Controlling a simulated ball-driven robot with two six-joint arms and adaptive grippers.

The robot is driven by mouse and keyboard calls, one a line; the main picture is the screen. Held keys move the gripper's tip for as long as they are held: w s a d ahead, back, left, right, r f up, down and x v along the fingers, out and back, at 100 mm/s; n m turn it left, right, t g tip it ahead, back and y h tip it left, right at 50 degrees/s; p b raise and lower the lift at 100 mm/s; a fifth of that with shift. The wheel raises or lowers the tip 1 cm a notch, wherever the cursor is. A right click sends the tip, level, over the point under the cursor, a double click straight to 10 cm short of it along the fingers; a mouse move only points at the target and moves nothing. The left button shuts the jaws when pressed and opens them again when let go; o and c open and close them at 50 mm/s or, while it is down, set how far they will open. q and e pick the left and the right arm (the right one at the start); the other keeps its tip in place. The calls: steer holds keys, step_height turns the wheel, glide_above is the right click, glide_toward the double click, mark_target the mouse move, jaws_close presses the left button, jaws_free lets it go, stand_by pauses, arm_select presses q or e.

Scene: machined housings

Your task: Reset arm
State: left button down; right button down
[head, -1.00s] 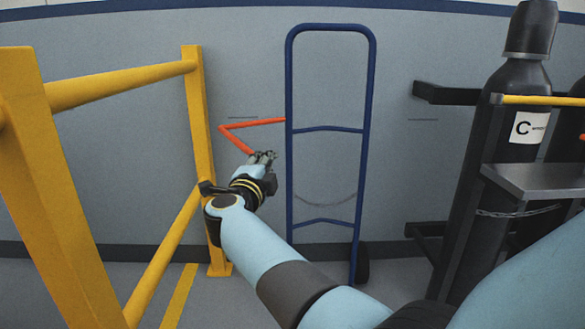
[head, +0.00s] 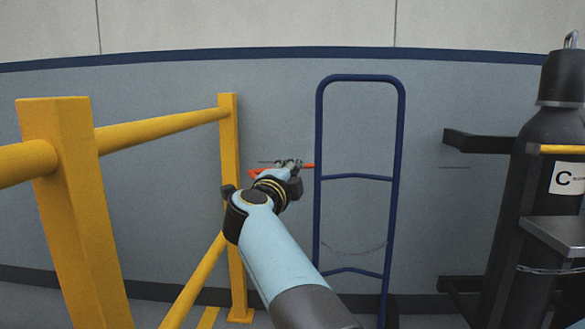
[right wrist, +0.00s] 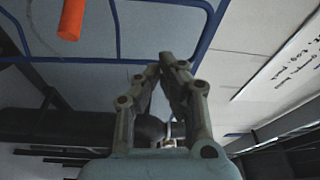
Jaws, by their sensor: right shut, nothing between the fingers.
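My right gripper (head: 287,163) is in the middle of the head view, in front of the blue-grey wall, with my light blue forearm below it. Its fingers are shut and empty; in the right wrist view the fingertips (right wrist: 170,62) meet. A thin orange-red bar (head: 308,166) shows beside and partly behind the gripper in the head view, its right end at the hand truck's left upright. An orange rod end (right wrist: 71,20) shows at the upper left of the right wrist view, apart from the fingers. My left gripper is not in view.
A blue hand truck (head: 360,78) stands just right of the gripper. A yellow guard rail (head: 75,200) is at left, its far post close to my right wrist. A dark gas cylinder (head: 515,210) with a grey shelf (head: 560,235) stands at right.

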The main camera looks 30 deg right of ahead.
steer(key=s+a+f+n+t+y+p, duration=0.1)
steer(key=s+a+f+n+y, duration=0.15)
steer(key=f+n, duration=0.4)
steer(key=s+a+f+n+t+y+p, duration=0.1)
steer(key=s+f+n+y, duration=0.2)
steer(key=f, duration=0.7)
steer(key=s+a+f+n+y+p, duration=0.1)
steer(key=s+f+n+y, duration=0.15)
steer(key=f+n, duration=0.4)
steer(key=s+a+f+n+g+y, duration=0.2)
steer(key=s+f+n+g+y, duration=0.15)
steer(key=s+f, duration=1.15)
steer(key=s+d+f+n+g+y+p, duration=0.1)
steer(key=s+f+n+g+y+p, duration=0.3)
steer(key=s+f, duration=1.05)
steer(key=s+d+f+n+g+h, duration=0.1)
steer(key=s+d+g, duration=0.1)
steer(key=s, duration=1.2)
steer(key=s+d+f+n+g+h+b, duration=0.1)
steer(key=s+g, duration=0.4)
steer(key=s, duration=1)
steer(key=shift+d+f+h, duration=0.6)
steer(key=shift+d+h, duration=0.05)
steer(key=shift+d, duration=0.6)
steer(key=shift+w, duration=0.1)
